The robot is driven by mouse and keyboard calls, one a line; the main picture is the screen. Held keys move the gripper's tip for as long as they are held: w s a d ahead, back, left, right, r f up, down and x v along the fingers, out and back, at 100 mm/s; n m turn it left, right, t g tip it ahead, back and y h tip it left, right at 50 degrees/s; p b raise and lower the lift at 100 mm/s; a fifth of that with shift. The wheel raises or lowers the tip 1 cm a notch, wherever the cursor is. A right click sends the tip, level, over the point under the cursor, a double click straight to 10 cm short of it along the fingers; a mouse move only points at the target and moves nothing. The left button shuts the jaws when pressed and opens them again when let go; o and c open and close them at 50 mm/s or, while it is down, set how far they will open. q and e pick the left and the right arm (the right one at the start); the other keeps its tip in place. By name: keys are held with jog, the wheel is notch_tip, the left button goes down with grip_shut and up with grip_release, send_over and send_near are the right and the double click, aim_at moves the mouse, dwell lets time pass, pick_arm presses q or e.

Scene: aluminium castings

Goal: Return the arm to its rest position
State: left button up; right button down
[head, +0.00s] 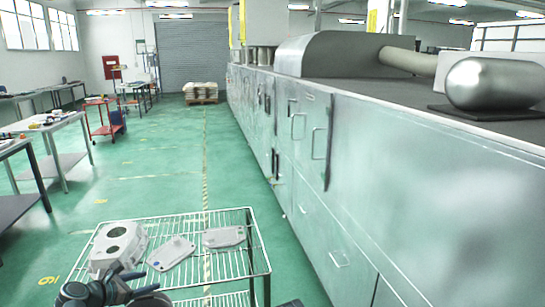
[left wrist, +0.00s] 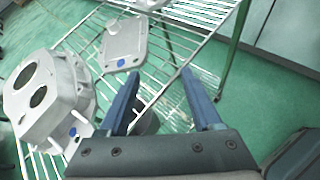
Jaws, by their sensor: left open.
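My left gripper (head: 128,274) is at the bottom left of the head view, near the front left of a wire rack cart (head: 262,262). In the left wrist view its two blue fingers (left wrist: 161,74) are spread apart with nothing gripped between them. A grey cast housing with two round holes (head: 118,243) lies on the rack beside the gripper; it also shows in the left wrist view (left wrist: 52,92). A flat cast plate with a blue dot (head: 171,254) lies to its right, also in the left wrist view (left wrist: 124,42). My right gripper is not in view.
Another flat cast plate (head: 223,237) lies on the rack's right side. A long metal cabinet row (head: 345,170) runs along the right, with a shiny cylinder (head: 495,84) on top. Workbenches (head: 45,130) stand at the left. The green aisle floor (head: 165,165) beyond the rack is clear.

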pick_arm(q)
jog(key=s+d+f+m+g+p, duration=0.2)
jog(key=s+d+m+g, duration=0.15)
jog(key=d+m, duration=0.55)
jog(key=s+d+f+m+g+p, duration=0.15)
jog(key=s+d+m+g, duration=0.35)
jog(key=d, duration=0.7)
jog(key=s+d+m+g+y+p, duration=0.2)
jog(key=s+d+m+y, duration=0.4)
jog(key=m, duration=1.2)
jog(key=shift+s+d+f+p, duration=0.25)
jog(key=shift+s+d+p, duration=0.4)
jog(key=shift+s+d, duration=1.85)
jog(key=shift+s+a+g, duration=0.15)
jog(key=shift+g, duration=0.1)
